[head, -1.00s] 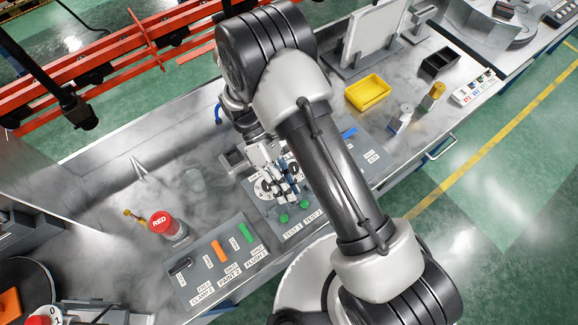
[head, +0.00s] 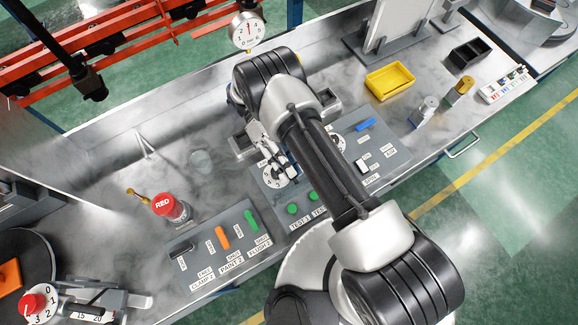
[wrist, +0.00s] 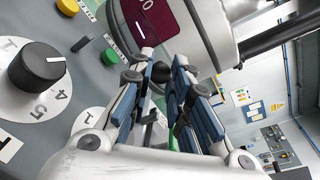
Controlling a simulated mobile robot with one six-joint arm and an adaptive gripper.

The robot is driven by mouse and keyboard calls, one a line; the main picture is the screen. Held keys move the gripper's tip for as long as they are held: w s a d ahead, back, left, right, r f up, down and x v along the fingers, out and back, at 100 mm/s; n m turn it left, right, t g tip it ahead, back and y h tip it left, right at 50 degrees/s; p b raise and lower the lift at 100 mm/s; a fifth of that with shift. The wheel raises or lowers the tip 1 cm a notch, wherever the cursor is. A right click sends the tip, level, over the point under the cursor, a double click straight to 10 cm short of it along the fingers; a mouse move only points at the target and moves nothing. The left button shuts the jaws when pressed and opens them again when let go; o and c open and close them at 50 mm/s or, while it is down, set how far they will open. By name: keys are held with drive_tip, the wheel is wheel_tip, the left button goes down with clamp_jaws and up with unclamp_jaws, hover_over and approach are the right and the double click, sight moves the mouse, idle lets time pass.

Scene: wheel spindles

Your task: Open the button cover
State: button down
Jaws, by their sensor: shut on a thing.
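My gripper (head: 284,165) is over the middle panel, beside the white dial plate (head: 272,178). In the wrist view my two blue-grey fingers (wrist: 162,78) come together at their tips around a small dark rounded piece (wrist: 160,72). I cannot tell whether this piece belongs to the button cover. No button cover can be made out clearly; my arm and fingers hide part of the panel.
Green test buttons (head: 292,208) sit on the panel's front edge. The left panel (head: 187,277) has black, orange and green handles. A red-topped can (head: 165,205), a blue handle (head: 366,125) and a yellow tray (head: 377,90) stand around. Bench left of the gripper is mostly clear.

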idle(0.3)
drive_tip(key=c, duration=1.5)
unclamp_jaws()
drive_tip(key=shift+o, duration=0.2)
drive_tip(key=shift+s+r, duration=0.1)
